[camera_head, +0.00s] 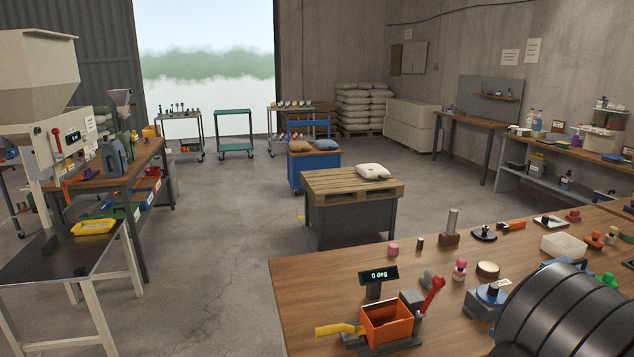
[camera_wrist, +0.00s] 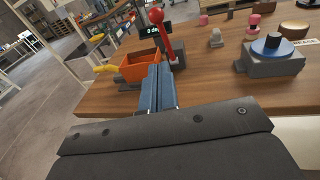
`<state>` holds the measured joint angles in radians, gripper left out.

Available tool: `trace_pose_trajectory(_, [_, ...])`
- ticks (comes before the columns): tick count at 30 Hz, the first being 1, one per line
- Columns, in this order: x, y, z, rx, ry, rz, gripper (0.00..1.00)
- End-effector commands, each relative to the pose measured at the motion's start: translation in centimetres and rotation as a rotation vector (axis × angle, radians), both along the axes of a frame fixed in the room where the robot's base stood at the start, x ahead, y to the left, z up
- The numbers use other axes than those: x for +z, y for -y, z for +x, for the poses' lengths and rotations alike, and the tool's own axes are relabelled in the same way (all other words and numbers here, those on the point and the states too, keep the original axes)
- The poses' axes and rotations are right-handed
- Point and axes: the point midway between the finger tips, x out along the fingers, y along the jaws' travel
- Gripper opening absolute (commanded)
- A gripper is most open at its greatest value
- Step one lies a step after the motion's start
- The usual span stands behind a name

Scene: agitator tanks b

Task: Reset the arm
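My gripper (camera_wrist: 160,72) shows in the wrist view as two blue fingers lying together, with nothing visible between them. The fingers point out over the wooden bench toward the orange tipping box (camera_wrist: 138,68) and the red-knobbed lever (camera_wrist: 168,45). The lever rises just beyond the fingertips; I cannot tell whether they touch it. There the orange box (camera_head: 387,324) sits upright beside the red lever (camera_head: 433,294), behind which a display (camera_head: 378,275) reads 0 deg.
A yellow handle (camera_head: 335,329) sticks out left of the box. The bench's left front is clear.

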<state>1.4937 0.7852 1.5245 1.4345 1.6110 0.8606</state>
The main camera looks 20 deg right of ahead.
Motion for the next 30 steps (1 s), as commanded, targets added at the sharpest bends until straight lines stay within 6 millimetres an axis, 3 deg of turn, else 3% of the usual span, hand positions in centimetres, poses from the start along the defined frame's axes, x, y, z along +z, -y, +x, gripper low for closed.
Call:
trace_pose_trajectory(8, [-0.5, 0.6, 1.6, 0.028, 0.153, 0.127, 0.00])
trace_pose_trajectory(15, [-0.1, -0.1, 3.9, 0.029, 0.151, 0.125, 0.00])
trace_pose_trajectory(30, [0.0, -0.1, 4.2, 0.028, 0.150, 0.123, 0.00])
